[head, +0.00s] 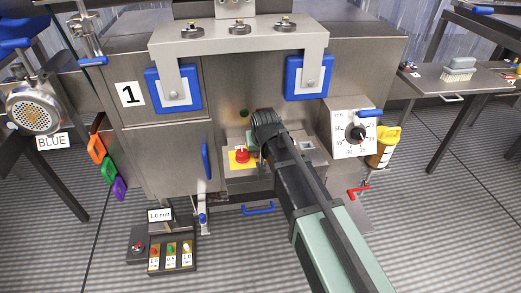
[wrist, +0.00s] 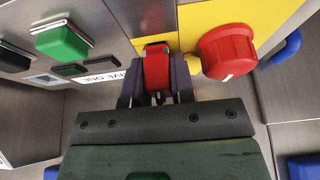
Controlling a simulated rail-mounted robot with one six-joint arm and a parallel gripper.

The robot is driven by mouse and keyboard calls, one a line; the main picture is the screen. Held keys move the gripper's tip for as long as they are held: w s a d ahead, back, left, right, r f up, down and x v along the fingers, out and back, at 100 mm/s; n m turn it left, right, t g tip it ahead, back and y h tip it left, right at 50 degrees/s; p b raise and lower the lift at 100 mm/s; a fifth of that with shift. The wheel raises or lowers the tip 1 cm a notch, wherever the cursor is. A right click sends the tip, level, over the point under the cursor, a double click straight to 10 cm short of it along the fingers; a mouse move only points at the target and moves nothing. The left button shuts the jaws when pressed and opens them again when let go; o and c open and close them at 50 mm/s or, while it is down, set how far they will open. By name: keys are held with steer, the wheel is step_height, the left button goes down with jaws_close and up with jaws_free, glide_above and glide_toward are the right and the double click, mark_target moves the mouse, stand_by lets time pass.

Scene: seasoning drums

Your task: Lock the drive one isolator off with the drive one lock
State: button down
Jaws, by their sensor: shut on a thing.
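A red lock (wrist: 157,66) sits between the two dark fingers of my gripper (wrist: 155,84) in the wrist view, and the fingers are shut on it. Its far end is against or very close to the yellow plate; I cannot tell whether it is fastened there. The red isolator knob (wrist: 226,52) is on the yellow plate (wrist: 205,14), right of the lock, with a white mark at its lower edge. A label partly reading "VE ONE" (wrist: 103,79) is left of the lock. In the head view the knob (head: 242,156) shows left of my gripper (head: 266,128), and the lock is hidden.
A green button (wrist: 62,42) and dark buttons are left of the lock. A dial box (head: 354,133) stands right of my arm. Blue-framed brackets (head: 173,90) hang above. A small box with coloured buttons (head: 163,250) is at lower left.

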steer(key=c, duration=0.9)
jaws_free()
steer(key=p+v, duration=1)
steer(key=shift+r, duration=0.35)
steer(key=s+d+f+m+g, duration=0.15)
steer(key=s+d+g, duration=0.35)
steer(key=s+d, duration=1.2)
steer(key=shift+m+h, duration=0.35)
steer(key=shift+h, duration=0.05)
steer(key=r+p, duration=0.5)
steer(key=w+r+p, duration=0.1)
steer(key=r+p, duration=0.4)
steer(key=d+r+p, duration=0.1)
steer(key=r+p, duration=0.4)
steer(key=shift+w+r, duration=0.1)
steer(key=shift+w, duration=0.3)
